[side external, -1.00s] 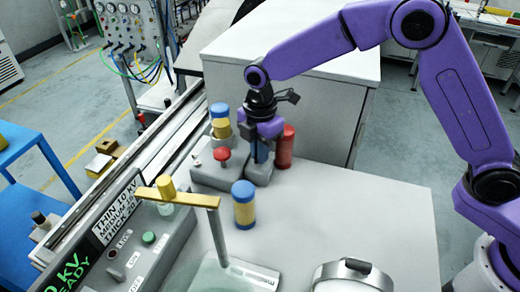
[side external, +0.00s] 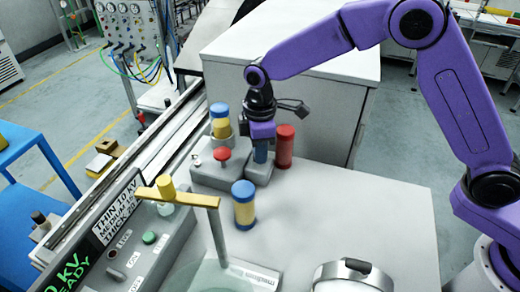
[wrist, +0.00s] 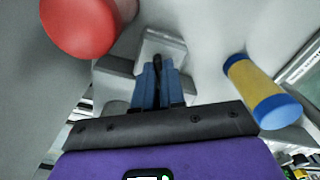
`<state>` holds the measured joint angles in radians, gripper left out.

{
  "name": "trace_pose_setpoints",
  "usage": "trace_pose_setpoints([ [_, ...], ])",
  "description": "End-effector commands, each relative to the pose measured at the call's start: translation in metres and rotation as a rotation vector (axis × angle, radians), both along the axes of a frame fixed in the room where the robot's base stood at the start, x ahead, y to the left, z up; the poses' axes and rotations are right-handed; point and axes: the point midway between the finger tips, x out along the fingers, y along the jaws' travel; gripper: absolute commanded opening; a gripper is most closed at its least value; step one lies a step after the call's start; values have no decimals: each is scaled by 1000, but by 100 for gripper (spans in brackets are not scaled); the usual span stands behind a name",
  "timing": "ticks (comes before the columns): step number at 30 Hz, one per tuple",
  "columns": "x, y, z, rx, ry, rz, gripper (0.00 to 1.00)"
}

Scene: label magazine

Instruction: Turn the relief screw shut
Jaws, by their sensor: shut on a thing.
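My gripper (side external: 260,160) points straight down over the right part of a grey block (side external: 212,178) on the bench. In the wrist view, its two blue fingers (wrist: 157,70) are close together, shut on a thin dark piece (wrist: 157,62) that I take to be the relief screw, above a light grey block (wrist: 163,44). The fingers hide most of this piece, and I cannot tell how far it is screwed in. In the side view, the gripper hides it.
A red cylinder (side external: 285,146) stands close right of my gripper; blue-and-yellow cylinders stand to the left (side external: 221,127) and in front (side external: 244,210). A red knob (side external: 222,155) sits on the block. A yellow bar on a post (side external: 176,198) rises nearer.

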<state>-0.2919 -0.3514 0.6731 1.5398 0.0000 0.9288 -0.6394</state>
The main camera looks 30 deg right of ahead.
Motion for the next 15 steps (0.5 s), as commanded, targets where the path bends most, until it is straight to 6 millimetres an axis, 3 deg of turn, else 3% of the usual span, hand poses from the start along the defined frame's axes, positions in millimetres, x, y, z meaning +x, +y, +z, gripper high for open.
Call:
trace_pose_setpoints([
  [15,0,0,1,-1,0,-491,0],
])
